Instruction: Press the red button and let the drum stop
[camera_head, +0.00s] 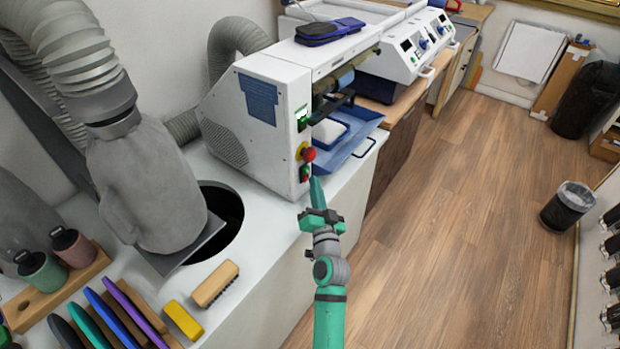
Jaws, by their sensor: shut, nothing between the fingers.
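The red button (309,155) is a round mushroom knob on a yellow base, on the narrow front panel of the white machine (265,155). A green-lit switch (301,118) sits above it, and a smaller green and red control (305,173) sits below it. My gripper (316,184) is shut and empty, its teal fingers pointing up just below and right of the red button. A small gap seems to lie between the fingertips and the button. A dark roller, perhaps the drum (340,80), shows in the machine's opening; I cannot tell whether it turns.
A blue tray (362,148) juts from the machine's front, right of my gripper. A grey hose and dust hood (150,190) stand at left. A wooden brush (214,283) and a yellow block (184,320) lie on the white counter.

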